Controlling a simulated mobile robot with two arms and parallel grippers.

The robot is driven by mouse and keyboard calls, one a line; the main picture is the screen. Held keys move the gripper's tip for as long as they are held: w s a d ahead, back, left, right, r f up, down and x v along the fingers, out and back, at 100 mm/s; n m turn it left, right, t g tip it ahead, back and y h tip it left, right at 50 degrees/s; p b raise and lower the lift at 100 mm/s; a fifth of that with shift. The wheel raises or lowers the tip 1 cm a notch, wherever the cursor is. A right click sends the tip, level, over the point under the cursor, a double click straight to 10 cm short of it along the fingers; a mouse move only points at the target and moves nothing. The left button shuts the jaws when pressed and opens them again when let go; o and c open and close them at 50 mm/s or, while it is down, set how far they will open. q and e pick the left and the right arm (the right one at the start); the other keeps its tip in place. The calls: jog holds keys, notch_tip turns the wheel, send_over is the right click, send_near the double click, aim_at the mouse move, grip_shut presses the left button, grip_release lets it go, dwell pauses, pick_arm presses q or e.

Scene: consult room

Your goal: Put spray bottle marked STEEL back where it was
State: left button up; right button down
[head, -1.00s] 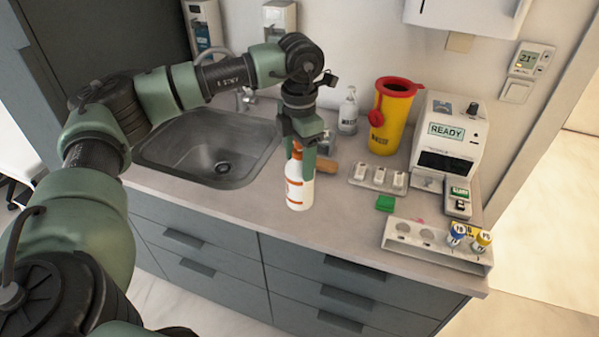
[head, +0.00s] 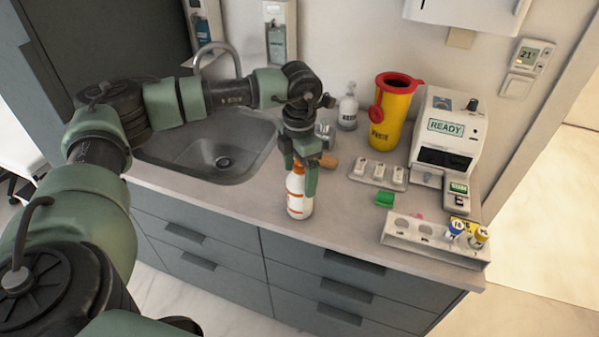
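A white spray bottle with orange bands (head: 299,207) stands upright on the counter, near its front edge and right of the sink. No marking on it can be read. My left gripper (head: 300,180) points down over the bottle, its two green fingers spread on either side of its upper part. The fingers look open, and they hide part of the bottle's top. My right gripper is not in view.
The sink (head: 205,170) lies left of the bottle.

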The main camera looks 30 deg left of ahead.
pick_arm(q)
jog(key=shift+r, duration=0.25)
jog(key=shift+w+r, duration=0.1)
jog(key=shift+r, duration=0.15)
notch_tip(320, 180, up, 11)
jog(key=b, duration=0.3)
jog(key=shift+f+b, duration=0.2)
jog(key=shift+b, duration=0.1)
jog(key=shift+r, duration=0.4)
jog(key=shift+f, duration=0.1)
dwell(0.4)
